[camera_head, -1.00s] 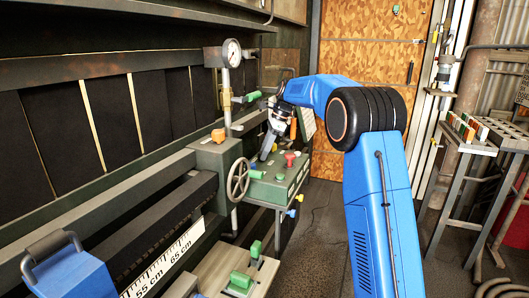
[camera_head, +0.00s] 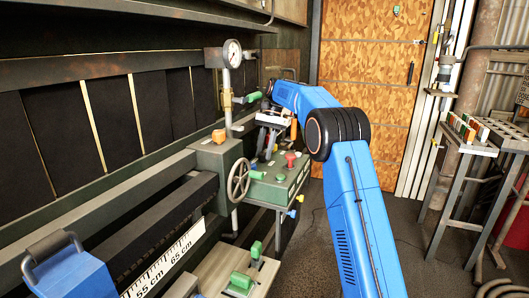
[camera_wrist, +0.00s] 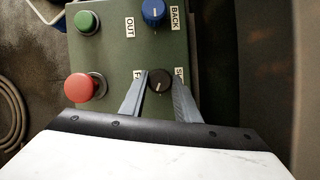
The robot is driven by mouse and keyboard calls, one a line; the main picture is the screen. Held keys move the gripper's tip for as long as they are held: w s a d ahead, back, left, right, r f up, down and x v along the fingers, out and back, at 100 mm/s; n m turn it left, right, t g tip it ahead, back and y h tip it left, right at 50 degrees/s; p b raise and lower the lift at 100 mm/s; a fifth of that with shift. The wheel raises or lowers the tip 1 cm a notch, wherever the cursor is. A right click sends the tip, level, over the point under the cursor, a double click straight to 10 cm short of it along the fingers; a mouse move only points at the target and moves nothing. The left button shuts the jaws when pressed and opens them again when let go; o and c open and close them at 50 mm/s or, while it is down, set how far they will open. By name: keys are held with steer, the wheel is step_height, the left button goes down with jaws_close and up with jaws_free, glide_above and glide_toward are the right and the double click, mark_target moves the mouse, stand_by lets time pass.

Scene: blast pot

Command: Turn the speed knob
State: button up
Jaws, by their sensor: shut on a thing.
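The speed knob (camera_wrist: 159,80) is a small round black knob with a pale pointer mark, on a green control panel (camera_wrist: 118,55) in the wrist view. Labels beside it start with F and S; the rest is hidden by my fingers. My gripper (camera_wrist: 160,76) is shut on this knob, one finger on each side. In the head view my gripper (camera_head: 268,147) reaches down over the far part of the green control box (camera_head: 268,190); the knob itself cannot be made out there.
The panel also carries a blue knob (camera_wrist: 153,12), a green button (camera_wrist: 87,22) and a red button (camera_wrist: 81,87), close to my fingers. A handwheel (camera_head: 238,180) and pressure gauge (camera_head: 232,53) stand left of my arm. The floor right of the box is open.

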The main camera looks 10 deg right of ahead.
steer(key=shift+n, duration=0.6)
steer(key=o, duration=1)
steer(key=shift+o, duration=0.2)
